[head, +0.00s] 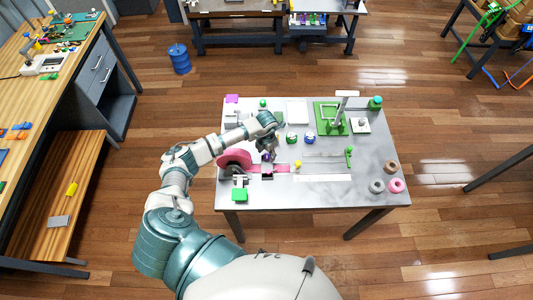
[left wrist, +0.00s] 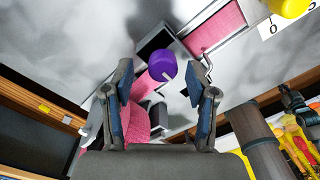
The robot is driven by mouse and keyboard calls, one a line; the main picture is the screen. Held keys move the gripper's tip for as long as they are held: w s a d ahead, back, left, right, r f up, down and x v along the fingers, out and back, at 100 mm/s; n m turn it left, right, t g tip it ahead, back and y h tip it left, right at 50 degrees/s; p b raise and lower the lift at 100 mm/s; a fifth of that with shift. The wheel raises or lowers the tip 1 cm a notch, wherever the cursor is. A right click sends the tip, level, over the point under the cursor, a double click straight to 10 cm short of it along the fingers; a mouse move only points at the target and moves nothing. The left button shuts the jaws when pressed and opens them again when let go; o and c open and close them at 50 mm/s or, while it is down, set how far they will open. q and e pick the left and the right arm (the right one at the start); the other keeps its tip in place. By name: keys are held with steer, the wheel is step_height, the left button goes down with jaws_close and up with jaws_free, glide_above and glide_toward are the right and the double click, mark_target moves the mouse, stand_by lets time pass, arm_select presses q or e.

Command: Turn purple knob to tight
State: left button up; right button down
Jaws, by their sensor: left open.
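The purple knob (left wrist: 162,65) shows in the left wrist view as a short cylinder with a pale mark on its lower right side. It sits just beyond the fingertips of my left gripper (left wrist: 162,82), between their lines. The fingers are apart and I see no contact with the knob. In the head view my left gripper (head: 268,142) is above the table, and the purple knob (head: 266,156) is a small spot below it, partly hidden. A pink strap (head: 271,169) runs beside the knob from a pink roll (head: 234,159). My right gripper is not in view.
The table's front right is mostly clear.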

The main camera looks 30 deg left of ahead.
arm_select(q)
steer(key=shift+d+f, duration=0.1)
steer(key=shift+f, duration=0.55)
jaws_close()
